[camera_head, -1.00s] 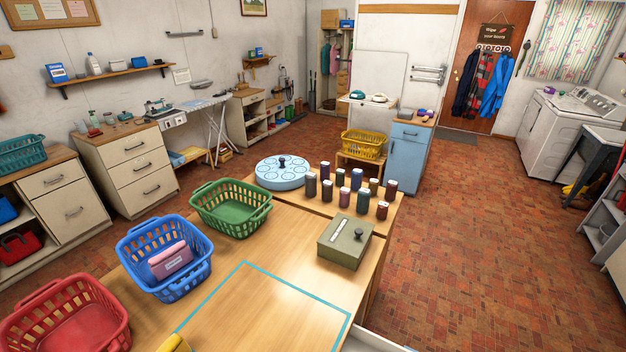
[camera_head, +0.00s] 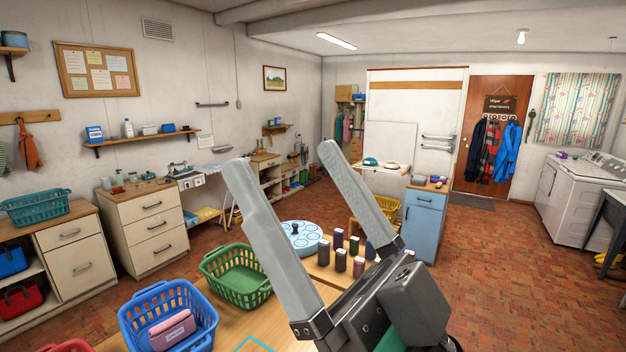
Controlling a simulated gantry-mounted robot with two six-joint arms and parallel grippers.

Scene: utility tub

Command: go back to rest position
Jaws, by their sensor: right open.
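My right gripper (camera_head: 290,172) is raised high in front of the camera. Its two long grey fingers are wide apart with nothing between them. It stands above the wooden table (camera_head: 230,318) and touches nothing that I can see. It covers part of the table and some of the dark cylinders. My left gripper is not in view.
On the table are a blue basket (camera_head: 134,325) holding a pink pack (camera_head: 172,329), a green basket (camera_head: 240,283), a round light-blue tray (camera_head: 305,246) and several dark cylinders (camera_head: 340,258). A blue cabinet (camera_head: 424,225) stands behind. Tiled floor at right is clear.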

